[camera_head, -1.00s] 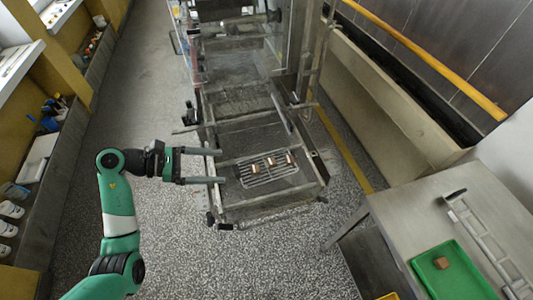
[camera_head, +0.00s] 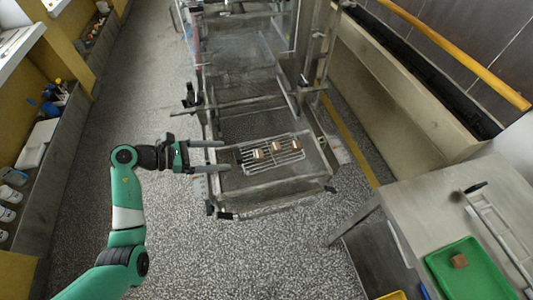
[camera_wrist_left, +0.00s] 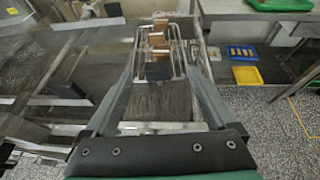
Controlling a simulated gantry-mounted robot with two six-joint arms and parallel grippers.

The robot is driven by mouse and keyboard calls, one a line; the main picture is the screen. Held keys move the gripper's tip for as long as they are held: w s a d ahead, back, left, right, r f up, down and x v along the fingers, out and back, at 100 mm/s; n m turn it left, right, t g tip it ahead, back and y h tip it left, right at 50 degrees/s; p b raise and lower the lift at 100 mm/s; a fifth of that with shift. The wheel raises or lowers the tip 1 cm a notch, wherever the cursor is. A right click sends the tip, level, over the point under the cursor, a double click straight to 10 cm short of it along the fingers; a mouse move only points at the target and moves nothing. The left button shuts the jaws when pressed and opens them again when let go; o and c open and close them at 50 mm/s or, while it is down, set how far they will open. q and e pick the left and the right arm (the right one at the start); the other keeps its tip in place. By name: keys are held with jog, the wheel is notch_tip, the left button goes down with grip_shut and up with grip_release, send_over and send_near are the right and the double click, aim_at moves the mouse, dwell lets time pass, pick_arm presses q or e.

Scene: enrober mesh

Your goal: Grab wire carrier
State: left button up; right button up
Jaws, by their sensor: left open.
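The wire carrier (camera_head: 271,165) is a bright wire rack lying on the mesh at the near end of the enrober. Three brown pieces sit on it. It also shows ahead in the left wrist view (camera_wrist_left: 176,66), with the brown pieces in a row. My left gripper (camera_head: 227,155) is open and empty just left of the carrier's left end, its two fingers pointing right toward it. In the left wrist view the fingers (camera_wrist_left: 162,75) frame the carrier's near end from either side. They appear apart from the wires. My right gripper is out of view.
The enrober's metal frame (camera_head: 278,197) surrounds the mesh, with uprights behind. A steel table (camera_head: 408,205) stands at the right with a green tray (camera_head: 437,265) holding a brown piece. A shelf with bottles lines the left wall. Speckled floor between is clear.

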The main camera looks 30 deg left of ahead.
aim_at(236, 154)
pick_arm(q)
jog(key=x, duration=0.2)
jog(key=b+x, duration=0.1)
jog(key=x, duration=0.1)
jog(key=shift+w+a+f, duration=0.15)
jog(key=shift+w+f, duration=0.05)
jog(key=shift+f, duration=0.1)
jog(key=shift+w+d+f, duration=0.15)
jog(key=shift+w+d, duration=0.1)
jog(key=shift+w, duration=0.1)
jog(key=shift+c, duration=0.3)
grip_shut()
